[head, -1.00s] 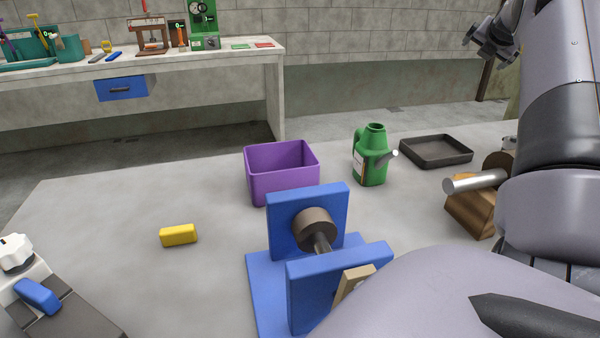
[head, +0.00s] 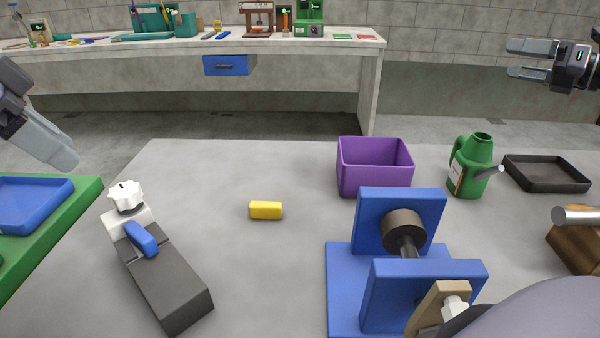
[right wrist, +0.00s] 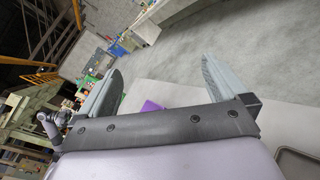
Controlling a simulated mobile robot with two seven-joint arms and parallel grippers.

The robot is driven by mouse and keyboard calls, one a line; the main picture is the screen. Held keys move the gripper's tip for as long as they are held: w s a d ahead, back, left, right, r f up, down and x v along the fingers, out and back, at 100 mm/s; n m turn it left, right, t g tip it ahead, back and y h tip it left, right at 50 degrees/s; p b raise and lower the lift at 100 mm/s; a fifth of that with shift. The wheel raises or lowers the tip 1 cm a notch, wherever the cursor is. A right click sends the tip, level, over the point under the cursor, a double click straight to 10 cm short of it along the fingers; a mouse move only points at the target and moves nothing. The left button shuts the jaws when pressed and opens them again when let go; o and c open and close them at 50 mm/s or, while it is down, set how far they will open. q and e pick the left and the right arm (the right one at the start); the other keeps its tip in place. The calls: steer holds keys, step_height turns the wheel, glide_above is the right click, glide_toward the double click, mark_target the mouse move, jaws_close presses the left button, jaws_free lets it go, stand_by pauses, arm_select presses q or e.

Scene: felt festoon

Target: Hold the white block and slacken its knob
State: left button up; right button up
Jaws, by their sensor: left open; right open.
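The white block (head: 112,222) stands at the left of the grey table in the head view, at the far end of a dark grey base with a blue lever (head: 141,239). Its white ribbed knob (head: 125,195) sits on top, facing up. My left gripper (head: 66,158) is in the air to the left of the knob, apart from it. It is open, though its fingers nearly overlap in the picture. My right gripper (head: 508,59) is high at the upper right, open and empty, far from the block. Its spread fingers also show in the right wrist view (right wrist: 162,68).
A blue stand (head: 342,290) with a dark roller is front right. A yellow block (head: 265,210), purple bin (head: 375,185), green can (head: 470,180) and dark tray (head: 547,180) stand beyond. A green board (head: 75,205) with a blue tray borders the left. Table between knob and yellow block is clear.

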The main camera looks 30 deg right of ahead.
steer(key=s+a+r+n+g+y, duration=0.2)
steer(key=a+r+n+g+y, duration=0.3)
steer(key=a+n+g+y, duration=0.75)
steer(key=s+a+r+n+g+y, duration=0.1)
steer(key=a+r+n+g+y, duration=0.5)
steer(key=n+g+y, duration=0.65)
steer(key=n+t+h, duration=0.8)
steer(key=n+h, duration=1)
steer(key=h, duration=1.1)
glide_above(163, 273)
step_height(163, 273, down, 25)
steer(key=shift+f, duration=3.75)
